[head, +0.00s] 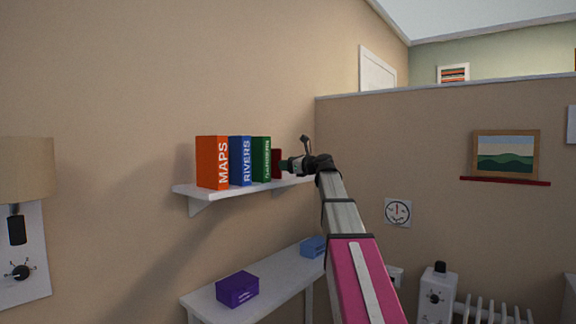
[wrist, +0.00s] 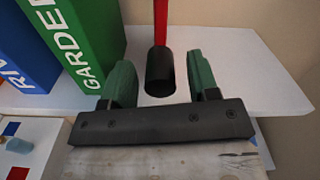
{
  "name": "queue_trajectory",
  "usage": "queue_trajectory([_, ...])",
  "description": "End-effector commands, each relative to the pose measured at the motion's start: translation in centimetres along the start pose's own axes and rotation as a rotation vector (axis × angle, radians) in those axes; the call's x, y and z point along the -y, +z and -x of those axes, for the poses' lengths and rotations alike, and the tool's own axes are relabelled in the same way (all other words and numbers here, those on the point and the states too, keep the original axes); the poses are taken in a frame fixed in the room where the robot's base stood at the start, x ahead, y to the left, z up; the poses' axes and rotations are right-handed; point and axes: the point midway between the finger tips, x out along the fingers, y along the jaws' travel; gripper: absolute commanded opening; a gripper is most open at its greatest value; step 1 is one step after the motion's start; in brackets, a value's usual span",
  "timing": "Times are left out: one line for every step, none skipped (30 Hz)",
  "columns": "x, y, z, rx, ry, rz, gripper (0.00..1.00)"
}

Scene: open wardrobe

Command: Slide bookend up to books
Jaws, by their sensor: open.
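The bookend shows in the head view as a dark red block (head: 276,163) right of the books. In the wrist view it is a thin red upright (wrist: 161,22) with a black cylindrical knob (wrist: 160,72) facing me. An orange MAPS book (head: 212,163), a blue RIVERS book (head: 240,160) and a green GARDEN-labelled book (head: 261,159) stand upright in a row. In the wrist view, bare shelf separates the green book (wrist: 85,40) from the bookend. My gripper (head: 288,166) is open; its green fingers (wrist: 161,66) lie either side of the knob, with visible gaps.
The white wall shelf (head: 215,188) carries the books; its bare right part (wrist: 240,75) is clear. Below, a lower white surface (head: 270,275) holds a purple box (head: 237,289) and a blue box (head: 313,247).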

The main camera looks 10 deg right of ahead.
Motion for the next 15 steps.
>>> queue_trajectory([0.01,0.00,-0.04,0.000,0.000,0.000,0.55])
queue_trajectory([0.00,0.00,-0.04,0.000,0.000,0.000,0.55])
queue_trajectory([0.00,0.00,-0.03,0.000,0.000,0.000,0.55])
queue_trajectory([0.00,-0.01,-0.02,0.000,0.000,0.000,0.55])
queue_trajectory([0.00,-0.01,-0.02,0.000,0.000,0.000,0.55])
queue_trajectory([0.00,0.00,-0.01,0.000,0.000,0.000,0.55])
queue_trajectory([0.00,0.00,-0.01,0.000,0.000,0.000,0.48])
queue_trajectory([0.00,0.00,-0.01,0.000,0.000,0.000,0.38])
queue_trajectory([-0.01,0.00,0.00,0.000,0.000,0.000,0.25])
queue_trajectory([0.00,0.00,0.00,0.000,0.000,0.000,0.16])
queue_trajectory([-0.01,0.00,0.00,0.000,0.000,0.000,0.06])
queue_trajectory([-0.01,0.00,0.00,0.000,0.000,0.000,0.00])
queue_trajectory([0.00,0.00,0.00,0.000,0.000,0.000,0.00])
queue_trajectory([-0.01,0.00,0.00,0.000,0.000,0.000,0.00])
queue_trajectory([-0.07,0.01,0.01,0.000,0.000,0.000,0.00])
